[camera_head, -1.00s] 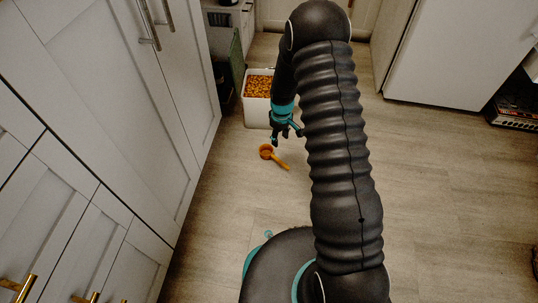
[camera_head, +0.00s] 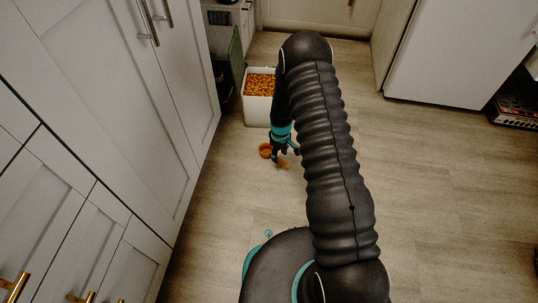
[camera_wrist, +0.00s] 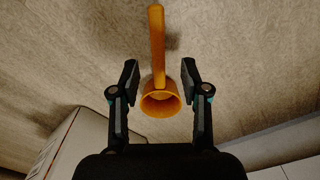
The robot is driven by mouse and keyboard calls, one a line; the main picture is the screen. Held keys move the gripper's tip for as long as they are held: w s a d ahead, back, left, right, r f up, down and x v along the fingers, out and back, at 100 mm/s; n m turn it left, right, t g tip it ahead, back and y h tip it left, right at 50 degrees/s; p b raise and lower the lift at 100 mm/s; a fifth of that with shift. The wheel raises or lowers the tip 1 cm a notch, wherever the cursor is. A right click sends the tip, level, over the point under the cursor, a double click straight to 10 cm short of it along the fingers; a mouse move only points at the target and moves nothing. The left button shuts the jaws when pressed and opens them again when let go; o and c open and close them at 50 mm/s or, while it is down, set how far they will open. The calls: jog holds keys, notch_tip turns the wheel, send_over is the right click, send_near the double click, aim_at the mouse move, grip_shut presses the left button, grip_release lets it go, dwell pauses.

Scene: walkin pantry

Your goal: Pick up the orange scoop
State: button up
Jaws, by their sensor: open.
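The orange scoop (camera_head: 266,151) lies on the wooden floor in front of a white bin of kibble. In the wrist view the scoop (camera_wrist: 160,98) has its cup between my two open fingers and its handle pointing up the picture, past the fingertips. My gripper (camera_wrist: 160,75) is open, with a gap between each finger and the scoop. In the head view my gripper (camera_head: 284,157) is low over the scoop and hides part of it. I cannot tell whether it touches the scoop.
The white bin (camera_head: 257,113) full of kibble stands just behind the scoop. White cabinets (camera_head: 120,100) line the left side. A white appliance (camera_head: 445,55) stands at the back right. The floor (camera_head: 440,190) to the right is clear.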

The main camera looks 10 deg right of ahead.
aim_at(280, 159)
notch_tip(280, 159, down, 4)
jog(key=shift+d+f+b, duration=0.1)
jog(key=shift+f+b, duration=0.1)
jog(key=shift+b, duration=0.15)
grip_shut()
jog(key=shift+r, duration=0.15)
